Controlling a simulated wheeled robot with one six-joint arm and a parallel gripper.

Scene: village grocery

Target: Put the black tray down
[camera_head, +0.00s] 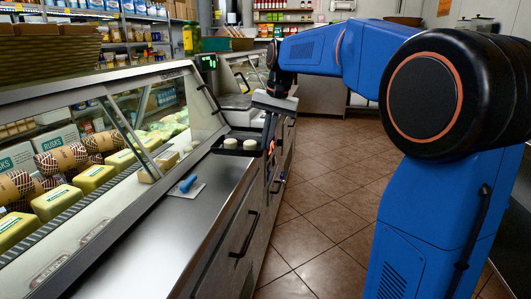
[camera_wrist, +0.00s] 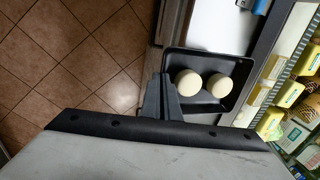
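In the wrist view the tray (camera_wrist: 240,98) is seen from above with both cheeses (camera_wrist: 202,84) inside. My gripper (camera_wrist: 161,84) has its fingers close together at the tray's left wall and appears shut on it. In the head view my gripper (camera_head: 270,138) is at the tray's right side. I cannot tell whether the tray's underside touches the counter.
The steel counter (camera_head: 150,230) has free room in front of the tray. A blue-handled tool (camera_head: 188,183) lies there on a white sheet. The glass display case (camera_head: 130,130) borders the left. A scale (camera_head: 238,101) stands behind. The tiled floor (camera_head: 320,200) is clear.

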